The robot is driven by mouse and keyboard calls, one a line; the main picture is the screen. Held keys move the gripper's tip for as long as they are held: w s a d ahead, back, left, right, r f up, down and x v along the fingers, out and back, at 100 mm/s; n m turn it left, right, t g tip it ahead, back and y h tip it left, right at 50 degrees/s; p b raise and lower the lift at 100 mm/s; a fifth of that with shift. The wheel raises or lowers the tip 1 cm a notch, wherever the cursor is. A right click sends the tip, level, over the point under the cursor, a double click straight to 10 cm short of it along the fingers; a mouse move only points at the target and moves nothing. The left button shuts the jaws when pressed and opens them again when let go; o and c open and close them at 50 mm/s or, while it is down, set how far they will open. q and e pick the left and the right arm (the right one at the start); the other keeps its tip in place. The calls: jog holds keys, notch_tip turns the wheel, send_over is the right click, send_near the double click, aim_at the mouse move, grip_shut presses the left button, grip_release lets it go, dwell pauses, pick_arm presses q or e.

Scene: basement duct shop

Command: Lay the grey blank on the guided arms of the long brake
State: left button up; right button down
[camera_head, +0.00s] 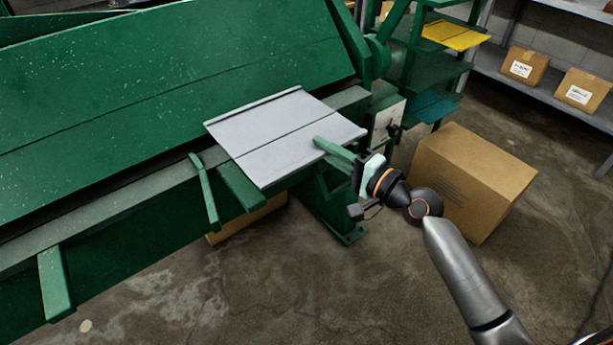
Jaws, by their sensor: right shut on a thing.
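The grey blank (270,135) is a flat, light grey sheet with a dark line across it and a raised strip along its far edge. It is over the right part of the green long brake (170,75), its far edge close to the brake's sloping face. My right gripper (325,146) is shut on the blank's near right edge, with a green finger over its top. Narrow green arms (206,192) (55,282) stick out from the brake's front, left of the blank. A wider green bar (240,187) is partly under it. I cannot tell whether the blank touches it. My left gripper is not in view.
A large cardboard box (470,180) stands on the floor right of the brake. A green rack (430,72) holds a yellow sheet (455,36) and a teal sheet (436,106). Grey shelves (545,92) with boxes are behind. The concrete floor in front is clear.

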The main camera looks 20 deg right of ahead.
jog(key=a+f+b, duration=0.2)
jog(key=a+f, duration=0.1)
jog(key=f, duration=0.4)
jog(key=shift+a+f+b, duration=0.2)
jog(key=shift+b, duration=0.1)
jog(key=shift+f, duration=0.2)
jog(key=c, duration=0.9)
grip_release()
jog(key=shift+r, duration=0.1)
